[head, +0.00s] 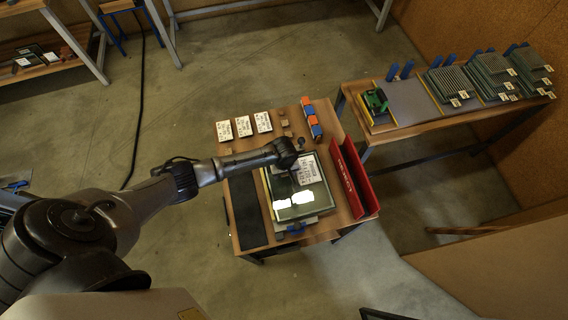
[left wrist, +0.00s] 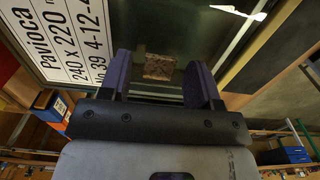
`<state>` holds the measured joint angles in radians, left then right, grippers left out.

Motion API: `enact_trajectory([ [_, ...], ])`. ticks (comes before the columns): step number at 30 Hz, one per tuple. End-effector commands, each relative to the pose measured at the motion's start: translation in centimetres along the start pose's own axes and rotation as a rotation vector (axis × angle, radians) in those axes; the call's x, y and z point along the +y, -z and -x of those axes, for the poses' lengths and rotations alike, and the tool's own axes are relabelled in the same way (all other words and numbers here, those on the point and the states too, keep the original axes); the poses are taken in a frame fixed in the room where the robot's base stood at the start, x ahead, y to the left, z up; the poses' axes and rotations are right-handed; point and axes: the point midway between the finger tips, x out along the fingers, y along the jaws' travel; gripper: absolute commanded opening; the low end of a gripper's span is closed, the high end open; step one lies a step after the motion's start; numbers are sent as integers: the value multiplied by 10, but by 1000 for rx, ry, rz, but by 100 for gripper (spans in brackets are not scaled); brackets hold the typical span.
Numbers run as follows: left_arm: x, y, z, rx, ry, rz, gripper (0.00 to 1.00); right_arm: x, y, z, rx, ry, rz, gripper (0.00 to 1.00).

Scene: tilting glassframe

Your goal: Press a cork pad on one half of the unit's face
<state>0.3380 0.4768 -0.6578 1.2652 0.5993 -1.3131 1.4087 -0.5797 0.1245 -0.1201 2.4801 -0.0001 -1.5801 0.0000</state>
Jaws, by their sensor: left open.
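The glass unit (head: 322,195) lies on the wooden table with a white printed label (head: 309,170) on its face. The label also shows at the left of the left wrist view (left wrist: 75,38). A small square brown cork pad (left wrist: 159,67) appears against the dark glass. My left gripper (left wrist: 160,63) is open, with its two dark fingers on either side of the pad and a gap to each. I cannot tell how far the fingertips are above the glass. In the head view the wrist hides the pad and fingers. My right gripper is not in view.
White printed cards (head: 243,126), small brown blocks (head: 285,123) and orange-and-blue blocks (head: 311,119) stand at the table's back. A red channel (head: 354,178) stands at right, a black mat (head: 246,211) at left. A side bench (head: 408,102) holds racked panes.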

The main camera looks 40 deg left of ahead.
Motion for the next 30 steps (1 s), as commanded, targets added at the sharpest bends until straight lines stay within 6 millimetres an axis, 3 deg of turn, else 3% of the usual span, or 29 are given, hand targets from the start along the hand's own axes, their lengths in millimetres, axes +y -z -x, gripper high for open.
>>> enact_trajectory([
  [8, 0, 0, 8, 0, -2, -1, 57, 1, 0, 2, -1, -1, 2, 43],
  [21, 0, 0, 89, 1, -3, 0, 57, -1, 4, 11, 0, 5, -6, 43],
  [30, 0, 0, 128, 0, -1, 0, 57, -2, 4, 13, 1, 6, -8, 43],
])
